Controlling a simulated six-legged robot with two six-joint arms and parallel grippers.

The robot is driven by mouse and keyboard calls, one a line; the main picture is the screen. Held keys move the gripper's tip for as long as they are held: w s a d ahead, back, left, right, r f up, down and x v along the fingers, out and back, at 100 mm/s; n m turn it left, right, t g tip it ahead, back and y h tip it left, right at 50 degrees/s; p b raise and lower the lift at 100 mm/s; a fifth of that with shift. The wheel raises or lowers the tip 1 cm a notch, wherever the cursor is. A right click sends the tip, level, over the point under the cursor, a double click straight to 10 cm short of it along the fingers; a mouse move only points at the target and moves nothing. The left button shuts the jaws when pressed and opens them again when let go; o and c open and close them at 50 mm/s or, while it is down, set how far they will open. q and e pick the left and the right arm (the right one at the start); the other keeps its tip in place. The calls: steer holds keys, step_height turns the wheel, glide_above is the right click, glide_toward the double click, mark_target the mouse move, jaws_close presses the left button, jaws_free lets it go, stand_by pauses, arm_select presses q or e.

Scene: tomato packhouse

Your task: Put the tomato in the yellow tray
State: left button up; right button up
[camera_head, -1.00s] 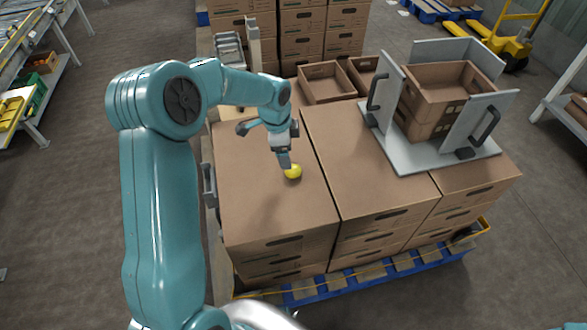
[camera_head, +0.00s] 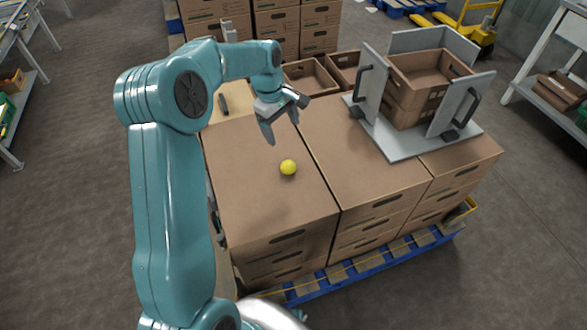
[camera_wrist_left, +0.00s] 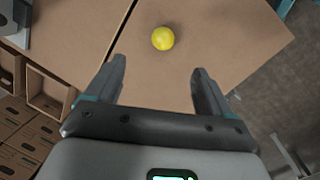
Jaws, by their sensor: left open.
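A round yellow tomato (camera_head: 288,167) rests on the flat top of a closed cardboard box (camera_head: 245,180). In the left wrist view the tomato (camera_wrist_left: 163,38) lies beyond my fingertips, a little right of the seam between two boxes. My left gripper (camera_head: 284,130) is open and empty, above and behind the tomato, not touching it. Its two spread fingers (camera_wrist_left: 158,70) also show in the wrist view with the box top between them. I see no yellow tray in either view now. My right gripper is not in view.
A grey stand with upright plates and handles (camera_head: 410,150) holds brown crates (camera_head: 432,85) to the right. Open boxes (camera_head: 312,78) stand behind. The stack sits on a blue pallet (camera_head: 365,270). The box top around the tomato is clear.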

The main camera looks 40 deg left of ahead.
arm_select(q)
glide_above(287, 163)
steer(key=f, duration=1)
steer(key=shift+s+a+f+b, duration=0.25)
steer(key=shift+f+b, duration=0.05)
steer(key=f, duration=0.6)
steer(key=shift+w+d, duration=0.25)
steer(key=shift+w, duration=0.1)
steer(key=c, duration=0.9)
